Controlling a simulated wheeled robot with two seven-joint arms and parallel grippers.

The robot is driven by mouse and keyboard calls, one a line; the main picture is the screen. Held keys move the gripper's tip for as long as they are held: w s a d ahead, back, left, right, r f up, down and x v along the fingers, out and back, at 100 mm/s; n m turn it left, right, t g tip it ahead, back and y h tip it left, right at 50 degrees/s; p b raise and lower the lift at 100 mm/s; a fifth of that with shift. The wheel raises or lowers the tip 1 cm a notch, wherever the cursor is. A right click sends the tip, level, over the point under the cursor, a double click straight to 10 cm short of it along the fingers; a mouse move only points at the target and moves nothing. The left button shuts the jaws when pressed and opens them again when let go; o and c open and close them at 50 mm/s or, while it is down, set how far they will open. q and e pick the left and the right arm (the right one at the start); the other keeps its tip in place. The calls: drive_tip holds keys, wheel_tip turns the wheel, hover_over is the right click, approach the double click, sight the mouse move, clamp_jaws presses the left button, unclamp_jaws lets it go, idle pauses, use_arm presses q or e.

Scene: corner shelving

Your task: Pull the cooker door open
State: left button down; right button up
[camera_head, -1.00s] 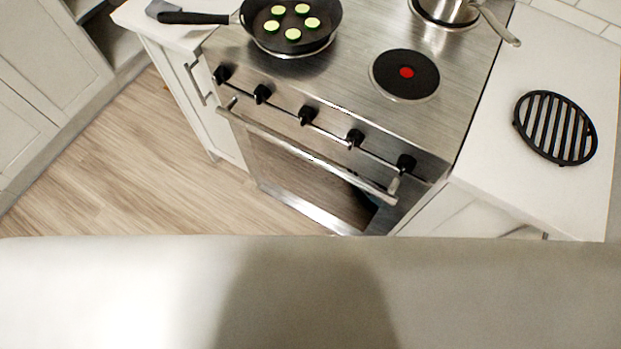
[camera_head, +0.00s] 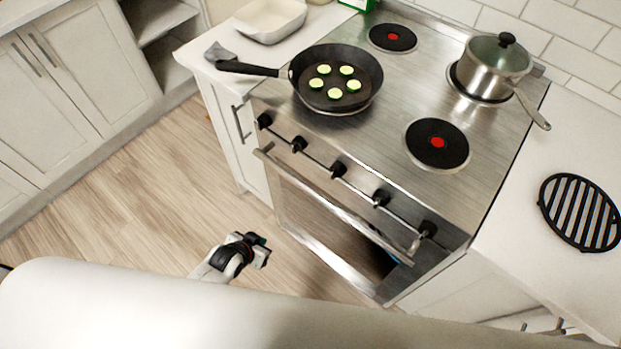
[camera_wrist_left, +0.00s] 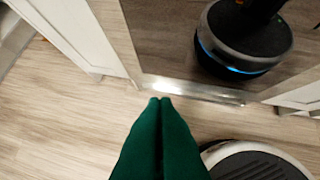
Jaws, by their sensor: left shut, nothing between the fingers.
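The cooker (camera_head: 455,185) has a steel top and a row of black knobs. Its door (camera_head: 322,213) has dark glass in a steel frame and looks closed. A steel bar handle (camera_head: 335,205) runs along the door's top edge, below the knobs. My left gripper (camera_head: 262,251) is low in front of the door, left of its middle, apart from the door and handle. In the left wrist view its green fingers (camera_wrist_left: 160,101) are pressed together, empty, pointing toward the door's lower steel edge (camera_wrist_left: 195,90). The glass (camera_wrist_left: 165,40) mirrors my base. My right gripper is not in view.
On the cooker stand a pan (camera_head: 337,105) with green slices and a lidded pot (camera_head: 492,75). The pan's handle points left. A black trivet (camera_head: 580,212) lies on the right counter. Cabinets (camera_head: 75,75) stand at left. The wooden floor (camera_head: 150,190) before them is clear.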

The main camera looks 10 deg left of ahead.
use_arm(q)
drive_tip(key=w+d+r+m+t+h+p, duration=0.1)
drive_tip(key=w+d+r, duration=0.1)
drive_tip(key=r, duration=0.5)
drive_tip(key=w+d+r+t+h, duration=0.1)
drive_tip(key=w+d+r, duration=0.15)
drive_tip(key=r, duration=0.45)
drive_tip(key=m+h, duration=0.1)
approach(308, 188)
drive_tip(key=x, duration=0.3)
drive_tip(key=r+x, duration=0.1)
drive_tip(key=x, duration=0.2)
drive_tip(key=p+x, duration=0.1)
drive_tip(key=x, duration=0.2)
drive_tip(key=shift+w+d+r, duration=0.15)
drive_tip(key=shift+w+d, duration=0.2)
drive_tip(key=shift+w, duration=0.1)
drive_tip(key=shift+s+a, duration=0.1)
